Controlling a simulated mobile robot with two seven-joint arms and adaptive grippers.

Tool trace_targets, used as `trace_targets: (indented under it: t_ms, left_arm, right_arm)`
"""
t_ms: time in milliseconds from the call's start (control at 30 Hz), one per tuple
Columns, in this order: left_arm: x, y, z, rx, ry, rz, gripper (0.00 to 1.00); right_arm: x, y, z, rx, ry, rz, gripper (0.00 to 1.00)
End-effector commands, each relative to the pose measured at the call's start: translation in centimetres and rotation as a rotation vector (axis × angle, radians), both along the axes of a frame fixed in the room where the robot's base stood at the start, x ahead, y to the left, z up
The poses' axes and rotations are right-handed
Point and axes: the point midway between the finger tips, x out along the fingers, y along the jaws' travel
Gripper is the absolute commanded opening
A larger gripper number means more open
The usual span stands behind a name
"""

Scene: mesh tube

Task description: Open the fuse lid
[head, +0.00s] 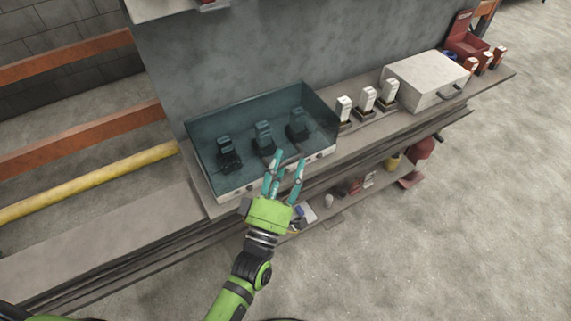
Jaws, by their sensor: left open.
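The fuse box stands on the bench against the grey wall, with a see-through dark teal lid (228,122) down over it and a pale base (235,190) along the front. Several dark fuse units show through the lid, among them a middle one (263,135). My left gripper (287,155) is open, with its two teal fingers apart and pointing at the front edge of the box near the middle. The fingertips overlap the lid's front in the picture; I cannot tell whether they touch it. My right gripper is not in view.
Right of the box, white-topped fuses (366,99) stand on the bench, then a closed white case (428,78) and a red open box (467,38). A lower shelf (345,201) holds small items. Open floor (450,220) lies in front.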

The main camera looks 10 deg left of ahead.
Motion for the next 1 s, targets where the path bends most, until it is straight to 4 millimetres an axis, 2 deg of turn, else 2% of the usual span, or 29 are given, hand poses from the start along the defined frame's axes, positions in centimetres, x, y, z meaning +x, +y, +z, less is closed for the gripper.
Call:
trace_targets:
  t_ms: [100,167,200,233,467,633,767,1000]
  left_arm:
    - [0.0,0.0,0.0,0.000,0.000,0.000,0.44]
    - [0.0,0.0,0.0,0.000,0.000,0.000,0.20]
    - [0.0,0.0,0.0,0.000,0.000,0.000,0.04]
    - [0.0,0.0,0.0,0.000,0.000,0.000,0.00]
    - [0.0,0.0,0.1,-0.001,0.002,0.000,0.00]
    - [-0.1,0.0,1.0,-0.016,0.022,0.000,0.00]
    - [-0.1,-0.1,2.5,-0.045,0.060,0.002,0.00]
    - [0.0,0.0,5.9,-0.126,0.171,0.001,0.00]
  right_arm:
    - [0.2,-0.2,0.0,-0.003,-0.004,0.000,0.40]
    - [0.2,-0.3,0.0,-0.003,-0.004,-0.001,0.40]
    - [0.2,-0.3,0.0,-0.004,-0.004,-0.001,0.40]
    - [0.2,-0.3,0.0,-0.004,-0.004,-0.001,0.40]
    - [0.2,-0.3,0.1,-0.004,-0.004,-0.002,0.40]
    - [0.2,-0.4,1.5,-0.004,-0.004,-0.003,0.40]
    - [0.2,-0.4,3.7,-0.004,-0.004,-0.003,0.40]
    - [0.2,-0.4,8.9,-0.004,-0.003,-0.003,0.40]
